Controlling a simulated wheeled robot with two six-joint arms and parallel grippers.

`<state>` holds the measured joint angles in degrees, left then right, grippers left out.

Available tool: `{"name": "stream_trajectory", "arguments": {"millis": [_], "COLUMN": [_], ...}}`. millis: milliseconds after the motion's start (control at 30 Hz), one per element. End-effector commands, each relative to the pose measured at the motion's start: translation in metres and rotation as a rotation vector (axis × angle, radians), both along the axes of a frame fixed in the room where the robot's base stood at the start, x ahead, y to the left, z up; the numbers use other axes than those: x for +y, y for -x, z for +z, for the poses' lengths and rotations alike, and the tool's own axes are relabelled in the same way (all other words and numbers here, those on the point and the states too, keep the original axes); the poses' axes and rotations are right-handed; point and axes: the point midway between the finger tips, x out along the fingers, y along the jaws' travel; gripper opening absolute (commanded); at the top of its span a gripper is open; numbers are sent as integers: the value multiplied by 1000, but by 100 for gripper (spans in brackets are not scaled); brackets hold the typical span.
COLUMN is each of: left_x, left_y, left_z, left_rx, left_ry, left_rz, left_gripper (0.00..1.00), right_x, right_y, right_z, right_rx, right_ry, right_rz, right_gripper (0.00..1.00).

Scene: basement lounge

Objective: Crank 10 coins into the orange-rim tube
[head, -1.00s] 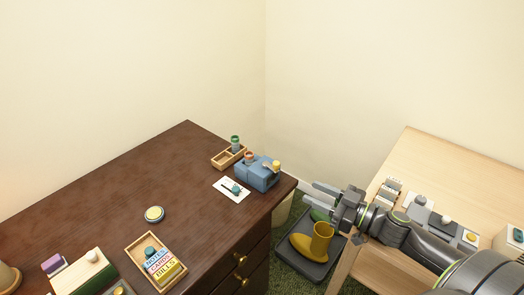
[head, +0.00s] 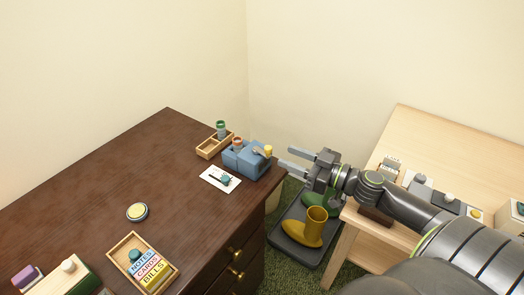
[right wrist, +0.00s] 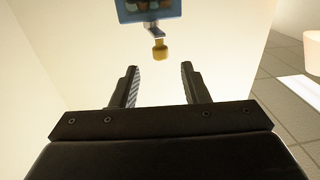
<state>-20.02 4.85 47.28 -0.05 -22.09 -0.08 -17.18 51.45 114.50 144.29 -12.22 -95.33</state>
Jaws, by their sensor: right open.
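A blue coin machine (head: 240,161) stands at the far right corner of the dark desk. A tube with an orange rim (head: 237,143) stands upright at its top. A crank with a yellow knob (head: 268,151) is on its right side. My right gripper (head: 285,157) is open and empty, just right of the knob, its fingers pointing at it. In the right wrist view the yellow knob (right wrist: 160,50) lies beyond and between the open fingertips, apart from them. Coins inside the tube cannot be made out. My left gripper is not in view.
A wooden tray (head: 203,154) holding a green-rimmed tube (head: 221,128) stands behind the machine. A white card (head: 211,174) with a small teal item lies in front. A pale wooden table (head: 412,133) is at right; a boot tray (head: 299,255) is on the floor between.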

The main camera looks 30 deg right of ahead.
Motion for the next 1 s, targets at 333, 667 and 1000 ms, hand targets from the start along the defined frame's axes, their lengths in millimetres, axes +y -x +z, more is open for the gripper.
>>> {"name": "stream_trajectory", "arguments": {"millis": [333, 667, 1000], "left_x": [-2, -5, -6], "left_y": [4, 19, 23], "left_z": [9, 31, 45], "left_rx": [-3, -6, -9], "left_ry": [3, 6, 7], "left_rz": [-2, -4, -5], "left_gripper": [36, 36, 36], "right_x": [8, 25, 40], "right_y": [-16, -50, -79], "right_z": [4, 7, 3], "right_rx": [0, 1, 4], "right_ry": [-1, -5, -1], "right_rz": [0, -3, -1], "right_gripper": [41, 41, 41]}}
